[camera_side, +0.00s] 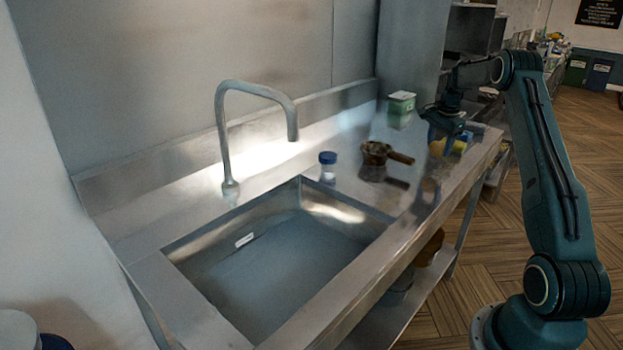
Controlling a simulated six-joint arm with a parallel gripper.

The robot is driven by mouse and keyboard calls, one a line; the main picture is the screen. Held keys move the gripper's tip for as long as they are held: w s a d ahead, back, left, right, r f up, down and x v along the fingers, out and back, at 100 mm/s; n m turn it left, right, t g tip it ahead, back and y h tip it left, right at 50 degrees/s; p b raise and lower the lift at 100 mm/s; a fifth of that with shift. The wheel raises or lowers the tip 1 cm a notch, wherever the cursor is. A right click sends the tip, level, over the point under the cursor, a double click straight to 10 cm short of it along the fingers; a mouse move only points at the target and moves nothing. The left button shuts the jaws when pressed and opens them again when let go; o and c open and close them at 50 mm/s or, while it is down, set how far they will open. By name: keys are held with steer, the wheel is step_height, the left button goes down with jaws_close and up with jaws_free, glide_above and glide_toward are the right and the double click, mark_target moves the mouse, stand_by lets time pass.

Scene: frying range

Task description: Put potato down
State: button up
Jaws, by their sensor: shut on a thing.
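My gripper (446,134) points down over the right end of the steel counter (345,197). It is shut on a yellow thing, which I take to be the potato (440,148). The gripper partly hides it, and it is small in this view. I cannot tell whether its underside touches the counter.
A small brown pot with a handle (376,153) stands left of my gripper. A green and white box (401,103) stands behind the pot.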

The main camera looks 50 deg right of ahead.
mark_target(437, 156)
steer(key=shift+f, duration=0.25)
steer(key=shift+f, duration=2.1)
steer(key=shift+f, duration=0.15)
steer(key=o, duration=1)
steer(key=shift+o, duration=0.2)
steer(key=r, duration=0.4)
steer(key=a+r, duration=0.1)
steer(key=r, duration=0.3)
steer(key=s+r, duration=0.1)
steer(key=r, duration=0.3)
steer(key=shift+s+a+r, duration=0.1)
steer(key=shift+a, duration=0.3)
